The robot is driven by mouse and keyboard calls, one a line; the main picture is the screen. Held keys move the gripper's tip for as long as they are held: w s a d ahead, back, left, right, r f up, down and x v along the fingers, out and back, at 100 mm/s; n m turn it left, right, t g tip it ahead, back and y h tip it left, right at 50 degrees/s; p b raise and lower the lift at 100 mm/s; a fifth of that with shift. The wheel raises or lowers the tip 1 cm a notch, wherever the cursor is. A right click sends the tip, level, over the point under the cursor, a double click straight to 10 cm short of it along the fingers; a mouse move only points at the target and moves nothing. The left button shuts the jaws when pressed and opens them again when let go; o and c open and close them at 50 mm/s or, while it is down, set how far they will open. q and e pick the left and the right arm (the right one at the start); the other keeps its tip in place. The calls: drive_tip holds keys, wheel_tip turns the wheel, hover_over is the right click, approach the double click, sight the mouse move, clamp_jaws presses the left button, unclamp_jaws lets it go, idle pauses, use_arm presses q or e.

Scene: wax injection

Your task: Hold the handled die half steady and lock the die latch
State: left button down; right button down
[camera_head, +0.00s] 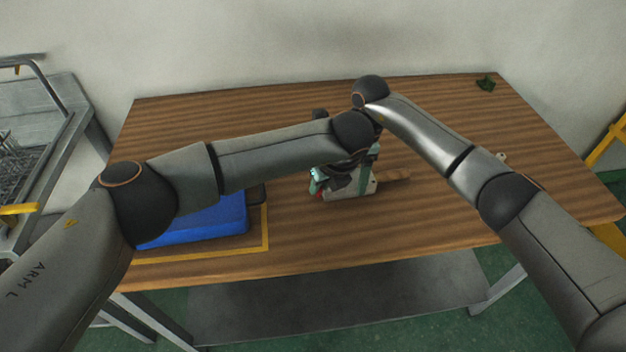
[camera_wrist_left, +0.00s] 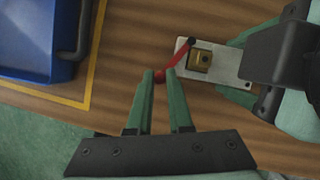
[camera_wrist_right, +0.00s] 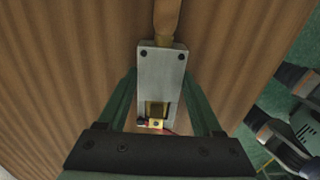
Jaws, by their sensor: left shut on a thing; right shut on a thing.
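The die is a pale metal block (camera_head: 350,193) lying on the table, with its wooden handle (camera_head: 396,176) pointing right. In the left wrist view, the red latch lever (camera_wrist_left: 178,61) runs from a dark pivot on the die (camera_wrist_left: 184,74) beside a brass piece (camera_wrist_left: 200,61). My left gripper (camera_wrist_left: 160,74) is shut on the lever's red ball end (camera_wrist_left: 160,76), just off the die's edge. In the right wrist view, my right gripper (camera_wrist_right: 159,72) is shut across the sides of the handled die half (camera_wrist_right: 154,66). The wooden handle (camera_wrist_right: 166,20) points away. The die's seam is hard to see.
A blue bin (camera_head: 200,222) sits inside a yellow outline (camera_head: 265,230) on the table's left. A small dark green object (camera_head: 485,84) lies at the back right. A metal rack (camera_head: 30,150) stands at the left. The table's right side is mostly clear.

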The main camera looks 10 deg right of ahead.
use_arm(q)
drive_tip(key=shift+s+d+n+y, duration=0.2)
drive_tip(key=shift+d+n, duration=0.25)
drive_tip(key=shift+n, duration=0.3)
drive_tip(key=shift+s+d+n+y, duration=0.1)
drive_tip(key=shift+d+n+y, duration=0.3)
drive_tip(key=shift+n, duration=0.35)
drive_tip(key=shift+g, duration=0.3)
drive_tip(key=c, duration=0.8)
unclamp_jaws()
drive_tip(key=shift+r, duration=0.1)
drive_tip(key=v, duration=0.7)
drive_tip(key=shift+s+d+r, duration=0.1)
drive_tip(key=shift+r, duration=0.05)
